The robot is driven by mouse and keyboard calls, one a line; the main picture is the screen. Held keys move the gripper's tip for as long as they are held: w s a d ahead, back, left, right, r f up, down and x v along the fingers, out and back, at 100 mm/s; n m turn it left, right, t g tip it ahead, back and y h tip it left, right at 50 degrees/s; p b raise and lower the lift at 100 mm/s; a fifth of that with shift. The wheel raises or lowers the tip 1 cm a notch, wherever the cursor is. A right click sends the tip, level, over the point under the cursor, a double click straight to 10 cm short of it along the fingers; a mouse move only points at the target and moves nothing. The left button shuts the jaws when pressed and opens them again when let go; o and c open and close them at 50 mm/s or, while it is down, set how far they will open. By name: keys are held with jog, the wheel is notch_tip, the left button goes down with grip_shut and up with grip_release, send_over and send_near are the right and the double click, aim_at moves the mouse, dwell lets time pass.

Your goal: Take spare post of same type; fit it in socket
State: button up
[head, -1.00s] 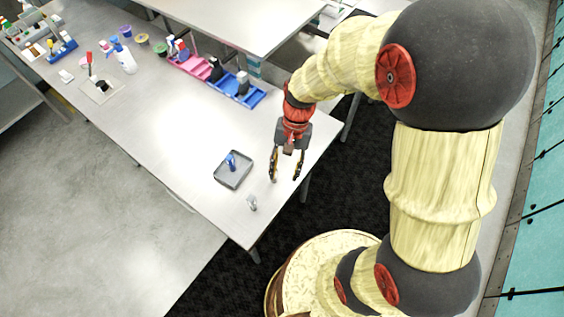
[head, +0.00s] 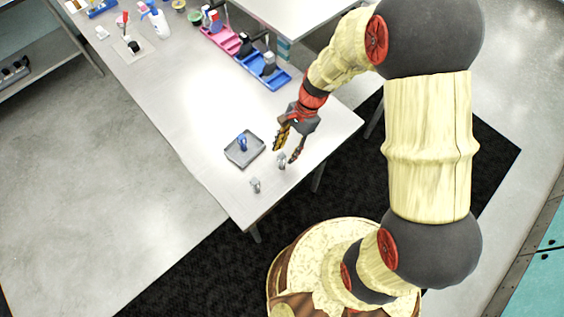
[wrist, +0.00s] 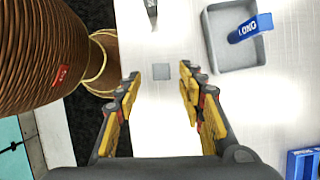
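A blue post (head: 242,144) marked "LONG" stands in a shallow grey tray (head: 258,157); both also show at the upper right in the wrist view, the post (wrist: 249,28) and the tray (wrist: 218,62). Two small grey pieces stand on the bare table in the head view: one near my gripper (head: 281,161), one closer to the front edge (head: 255,186). In the wrist view a grey square (wrist: 161,71) lies between and beyond my fingertips, and a grey piece (wrist: 151,10) is cut off at the top. I cannot tell which is a socket. My gripper (head: 285,149) is open and empty above the table.
Pink (head: 219,38) and blue (head: 264,71) compartment trays with bottles stand farther back. A white spray bottle (head: 158,21) and a square holder (head: 134,47) are at the far left. The table's middle is clear. My base stands by the front right edge.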

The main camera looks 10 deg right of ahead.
aim_at(282, 162)
jog(key=x, duration=0.4)
jog(key=shift+a+f, duration=0.1)
jog(key=shift+f, duration=0.3)
jog(key=shift+c, duration=0.2)
grip_shut()
